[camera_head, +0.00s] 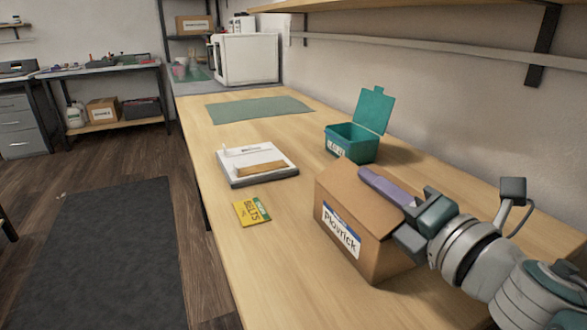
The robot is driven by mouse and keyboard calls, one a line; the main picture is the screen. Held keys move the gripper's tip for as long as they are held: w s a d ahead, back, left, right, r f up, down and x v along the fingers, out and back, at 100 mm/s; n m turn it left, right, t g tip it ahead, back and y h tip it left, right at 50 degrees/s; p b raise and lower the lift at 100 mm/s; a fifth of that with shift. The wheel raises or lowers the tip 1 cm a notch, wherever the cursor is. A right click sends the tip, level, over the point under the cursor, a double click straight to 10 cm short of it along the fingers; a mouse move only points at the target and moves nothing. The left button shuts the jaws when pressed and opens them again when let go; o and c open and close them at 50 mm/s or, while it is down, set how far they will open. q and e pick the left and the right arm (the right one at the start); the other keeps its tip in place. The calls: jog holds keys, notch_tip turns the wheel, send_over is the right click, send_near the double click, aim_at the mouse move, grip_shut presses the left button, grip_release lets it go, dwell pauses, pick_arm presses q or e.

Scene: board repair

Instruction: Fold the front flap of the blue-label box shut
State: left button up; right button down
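The blue-label box (335,202) is a brown cardboard box on the wooden table at the right. Its label (341,230) is white with a blue edge and faces left and forward. A brown panel covers its top, but I cannot tell which flaps lie shut. A purple bar-like thing (385,186) lies across the top, reaching towards my gripper. My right gripper (408,217) is at the right end of the box, over its upper edge, and hides that end. I cannot tell whether it touches the box or holds anything. My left gripper is out of view.
An open teal bin (352,145) with its lid up stands behind the box. A white tray (285,177) with a brown piece on it and a yellow packet (252,211) lie left. A green mat (259,109) lies farther back. The table's left edge is near the packet.

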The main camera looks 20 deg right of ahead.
dwell(0.9)
jog(key=shift+d+f+m, duration=0.15)
jog(key=shift+f+m, duration=0.1)
jog(key=shift+m, duration=0.45)
jog(key=c, duration=1.3)
grip_release()
jog(key=shift+c, duration=0.2)
